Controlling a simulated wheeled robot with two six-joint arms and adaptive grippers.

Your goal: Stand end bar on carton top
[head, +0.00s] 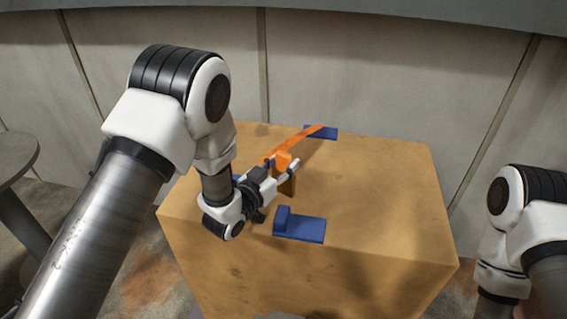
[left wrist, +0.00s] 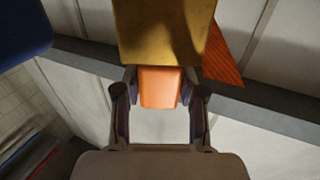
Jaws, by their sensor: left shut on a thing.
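My left gripper (head: 284,172) is shut on the end bar, above the top of the carton (head: 385,195). The bar has an orange end (head: 282,160) and a darker mustard body (head: 289,187) below it in the head view. In the left wrist view the orange end (left wrist: 159,88) sits between the fingertips, and the mustard body (left wrist: 160,32) is beyond it. The bar looks roughly upright; I cannot tell whether its foot touches the carton. My right arm is at the right edge, its gripper out of view.
A long orange strip (head: 301,138) runs from behind the bar to a blue piece (head: 325,133) at the carton's back. A blue base with a raised block (head: 304,230) lies near the front. The carton's right side is clear. A round table (head: 15,155) stands left.

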